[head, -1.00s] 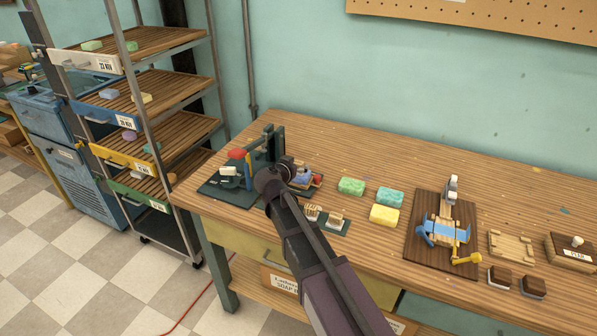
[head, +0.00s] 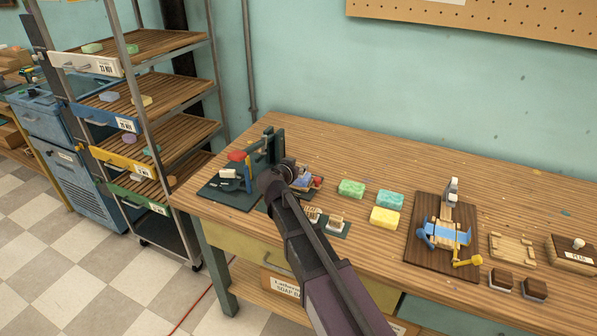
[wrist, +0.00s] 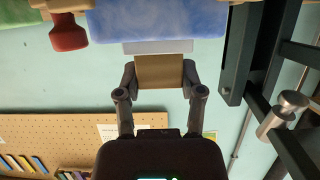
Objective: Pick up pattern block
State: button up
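In the wrist view a tan-brown block (wrist: 163,72) with a pale strip (wrist: 172,46) on its far side sits between the fingers of my gripper (wrist: 160,74). It looks like the pattern block. Both fingertips appear to touch its sides. A mottled blue block (wrist: 157,20) lies just beyond the strip; whether they touch is unclear. In the head view my arm hides my gripper and this block, near the green press (head: 275,148) at the table's left end.
Green (head: 351,188), teal (head: 389,199) and yellow (head: 384,217) soap bars lie right of my arm. A cutting device on a dark board (head: 418,245) stands farther right. A soap rack (head: 160,122) is at the left. The table's back edge is mostly clear.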

jog(key=shift+c, duration=0.4)
jog(key=shift+r, duration=0.15)
notch_tip(320, 180, up, 3)
jog(key=p, duration=0.3)
jog(key=s+r+p, duration=0.1)
jog(key=s+p, duration=0.1)
jog(key=s, duration=1.4)
jog(key=shift+r, duration=0.35)
notch_tip(320, 180, up, 9)
jog(key=p, duration=0.9)
jog(key=shift+a+f, duration=0.1)
jog(key=shift+a, duration=0.05)
